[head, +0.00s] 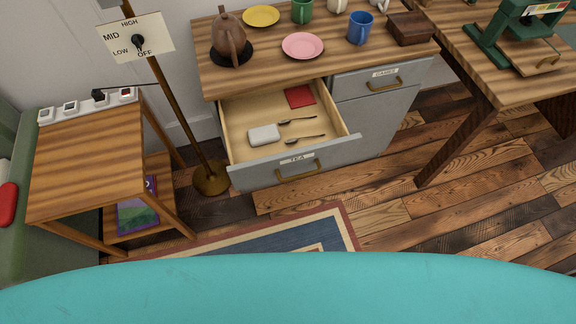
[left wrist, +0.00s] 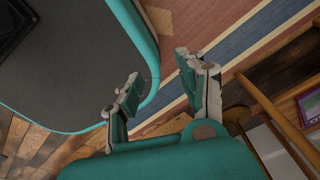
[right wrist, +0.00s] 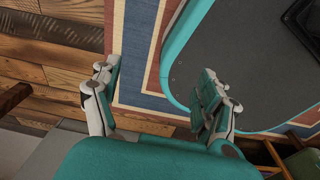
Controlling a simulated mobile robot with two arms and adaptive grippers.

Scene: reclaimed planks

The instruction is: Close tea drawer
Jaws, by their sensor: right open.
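The tea drawer (head: 295,160), labelled TEA, stands pulled out from the grey cabinet in the head view. Its bar handle (head: 299,171) is on the front panel. Inside lie a white box (head: 264,134), two spoons (head: 298,121) and a red packet (head: 300,96). The games drawer (head: 380,80) beside it is shut. My left gripper (left wrist: 160,85) is open and empty in the left wrist view, over the floor and rug beside my base. My right gripper (right wrist: 155,95) is open and empty in the right wrist view, also above the rug. Neither gripper shows in the head view.
A teapot (head: 229,38), plates and mugs stand on the cabinet top. A lamp pole (head: 175,90) and a small wooden side table (head: 88,150) stand left of the drawer. A wooden table (head: 510,85) is at right. The rug (head: 275,238) lies before the drawer.

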